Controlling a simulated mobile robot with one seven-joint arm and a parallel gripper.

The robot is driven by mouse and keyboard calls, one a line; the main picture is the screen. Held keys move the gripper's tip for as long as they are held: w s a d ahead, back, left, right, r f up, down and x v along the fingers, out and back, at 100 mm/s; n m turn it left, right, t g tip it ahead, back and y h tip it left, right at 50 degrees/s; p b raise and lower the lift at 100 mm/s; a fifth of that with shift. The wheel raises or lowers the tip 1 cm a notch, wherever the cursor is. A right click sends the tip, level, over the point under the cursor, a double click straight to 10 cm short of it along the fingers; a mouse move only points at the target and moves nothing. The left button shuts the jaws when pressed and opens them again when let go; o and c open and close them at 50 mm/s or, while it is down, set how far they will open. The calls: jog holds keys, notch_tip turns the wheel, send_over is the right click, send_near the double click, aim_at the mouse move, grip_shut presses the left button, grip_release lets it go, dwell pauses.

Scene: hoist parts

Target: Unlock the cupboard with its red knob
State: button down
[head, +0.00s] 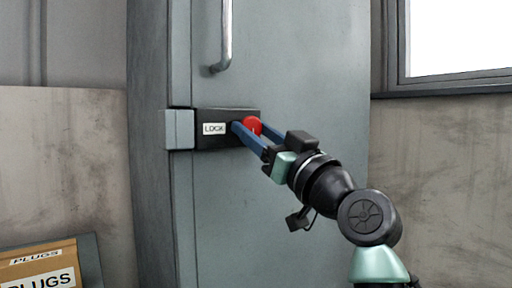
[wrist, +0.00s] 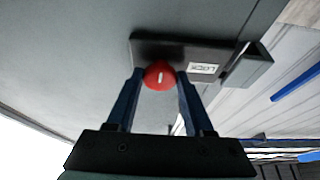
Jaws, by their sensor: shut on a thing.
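The grey cupboard (head: 280,215) stands in the middle of the head view with its door shut. A black lock plate (head: 217,139) with a white "LOCK" label sits across the door, next to a grey block at its left end. The round red knob (head: 252,125) is on this plate; it also shows in the wrist view (wrist: 159,76) with a short white mark on its face. My gripper (head: 252,132) has its two blue fingers shut on the red knob, one on each side. In the wrist view the white mark runs roughly up and down.
A metal door handle (head: 226,40) is above the lock plate. A cardboard box labelled "PLUGS" (head: 40,268) is at the lower left. A window (head: 455,40) is at the upper right. The door front around the lock is clear.

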jog(key=shift+n, duration=0.3)
jog(key=shift+c, duration=1.5)
grip_release()
jog(key=shift+s+d, duration=0.1)
jog(key=p+v, duration=0.2)
jog(key=v, duration=1)
jog(key=shift+s+d+f+p, duration=0.2)
jog(key=shift+s+p, duration=0.05)
jog(key=shift+p, duration=0.1)
